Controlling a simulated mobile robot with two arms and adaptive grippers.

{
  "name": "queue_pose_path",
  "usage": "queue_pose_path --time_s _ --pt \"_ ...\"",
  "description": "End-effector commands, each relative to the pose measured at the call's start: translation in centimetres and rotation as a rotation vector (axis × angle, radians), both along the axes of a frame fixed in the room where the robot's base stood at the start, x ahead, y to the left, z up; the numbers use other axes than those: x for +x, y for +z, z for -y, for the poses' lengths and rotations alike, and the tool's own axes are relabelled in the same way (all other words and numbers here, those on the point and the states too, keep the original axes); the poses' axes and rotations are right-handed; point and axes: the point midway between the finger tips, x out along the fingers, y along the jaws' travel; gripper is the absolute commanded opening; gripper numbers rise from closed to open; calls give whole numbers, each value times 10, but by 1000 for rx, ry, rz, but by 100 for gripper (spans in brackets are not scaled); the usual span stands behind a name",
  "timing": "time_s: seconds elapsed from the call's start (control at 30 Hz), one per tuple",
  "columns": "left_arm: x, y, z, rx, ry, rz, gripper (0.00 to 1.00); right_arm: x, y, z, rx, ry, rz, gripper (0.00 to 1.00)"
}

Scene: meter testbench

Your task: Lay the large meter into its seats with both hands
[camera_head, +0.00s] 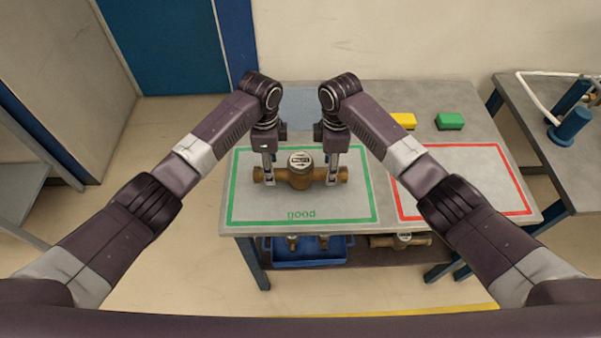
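The large meter (300,177), a brass body with a round white-and-black dial on top, is inside the green-outlined area on the table. It lies lengthwise from left to right. My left gripper (269,176) is at its left pipe end, with fingers pointing down around the pipe. My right gripper (332,176) is at its right pipe end in the same way. Both look closed around the pipe, but the finger contact is too small to be sure. I cannot tell whether the meter rests on the table. Its seats cannot be made out in this view.
The grey table (455,183) also carries a red-outlined area (464,215), a yellow block (403,120) and a green block (450,121). A blue crate (308,262) with brass parts and another meter (402,240) are on the shelf below. A second bench with blue fixtures (569,124) stands right.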

Motion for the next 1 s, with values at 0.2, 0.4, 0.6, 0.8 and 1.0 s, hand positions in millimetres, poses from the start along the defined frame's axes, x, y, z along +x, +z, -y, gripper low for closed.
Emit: queue_pose_path --time_s 0.2,0.4,0.6,0.8,1.0 --pt "0 -28 0 1 1 -1 46 -1 -28 0 -1 0 -3 46" --pt "0 -37 0 1 0 1 46 -1 -37 0 0 1 0 46" --pt "0 -37 0 1 0 1 46 -1 -37 0 0 1 0 46" --pt "0 -37 0 0 0 1 28 -1 -37 0 0 0 0 28" --pt "0 -37 0 0 0 1 6 -1 -37 0 0 0 0 6"
